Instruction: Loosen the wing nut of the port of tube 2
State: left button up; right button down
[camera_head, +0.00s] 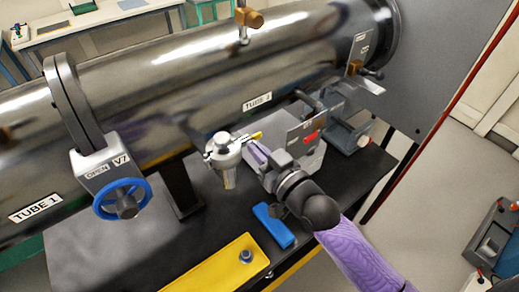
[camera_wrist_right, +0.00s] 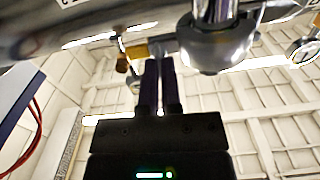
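The steel tube labelled TUBE 2 (camera_head: 257,102) crosses the head view. A small steel port (camera_head: 225,150) with a clamp-like collar hangs below it, and a large steel round part shows in the right wrist view (camera_wrist_right: 215,45). A small yellow piece (camera_head: 256,136) sits just right of the port; I cannot tell whether it is the wing nut. My right gripper (camera_head: 253,147) is beside the port, with its purple fingers close together. In the right wrist view a narrow gap shows between the fingers (camera_wrist_right: 160,65), with a yellow piece (camera_wrist_right: 137,51) by the tips. My left gripper is out of view.
TUBE 1 (camera_head: 35,208) has a valve with a blue handwheel (camera_head: 122,199). A blue block (camera_head: 273,225) and a yellow plate (camera_head: 215,270) lie on the dark bench. A brass-topped fitting (camera_head: 248,17) stands on the tube. A grey panel rises at the right.

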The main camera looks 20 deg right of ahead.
jog(key=c, duration=0.8)
grip_release()
jog(key=shift+w, duration=0.1)
